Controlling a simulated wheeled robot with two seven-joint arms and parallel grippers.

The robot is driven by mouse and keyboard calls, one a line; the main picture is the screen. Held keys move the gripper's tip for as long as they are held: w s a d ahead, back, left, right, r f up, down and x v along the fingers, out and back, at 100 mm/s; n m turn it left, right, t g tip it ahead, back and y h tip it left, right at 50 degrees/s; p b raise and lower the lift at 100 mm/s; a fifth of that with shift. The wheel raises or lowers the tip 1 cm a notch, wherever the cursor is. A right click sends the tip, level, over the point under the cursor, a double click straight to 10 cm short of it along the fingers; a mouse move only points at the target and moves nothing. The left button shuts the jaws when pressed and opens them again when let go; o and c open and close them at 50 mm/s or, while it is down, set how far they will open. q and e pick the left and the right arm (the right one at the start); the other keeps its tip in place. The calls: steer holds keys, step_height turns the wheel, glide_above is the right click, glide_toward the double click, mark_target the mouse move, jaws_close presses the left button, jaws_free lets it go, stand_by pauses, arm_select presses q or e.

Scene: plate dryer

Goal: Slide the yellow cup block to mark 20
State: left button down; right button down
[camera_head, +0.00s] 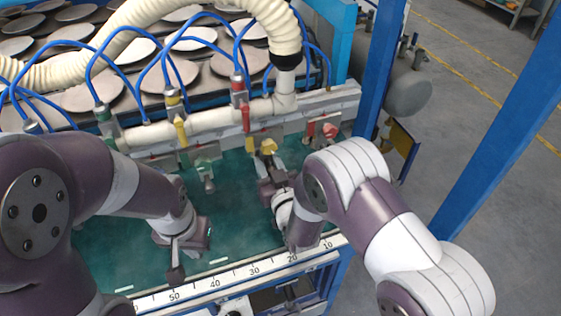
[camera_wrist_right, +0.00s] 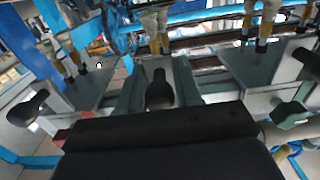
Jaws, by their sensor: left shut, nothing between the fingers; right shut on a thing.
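The yellow cup block (camera_head: 268,146) stands at the back of the green table, against the white rail. My right gripper (camera_head: 272,182) is just in front of it and shut on it; the arm hides part of the contact. In the right wrist view a dark knob and grey bracket (camera_wrist_right: 160,92) show just beyond the gripper. The mark 20 (camera_head: 292,257) is on the white ruler (camera_head: 235,275) along the table's front edge. The block's exact reading cannot be told. My left gripper (camera_head: 175,275) is shut and empty near the front edge, around mark 50.
A green-knobbed block (camera_head: 207,180) stands left of the yellow one and a red-knobbed block (camera_head: 330,131) right of it. Blue hoses and coloured valves (camera_head: 180,130) hang behind. A blue post (camera_head: 380,70) rises at right. The middle of the green tabletop (camera_head: 235,215) is clear.

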steer(key=shift+d, duration=0.1)
steer(key=c, duration=0.9)
jaws_free()
steer(key=b+v, duration=0.2)
steer(key=v, duration=1)
steer(key=shift+s, duration=0.35)
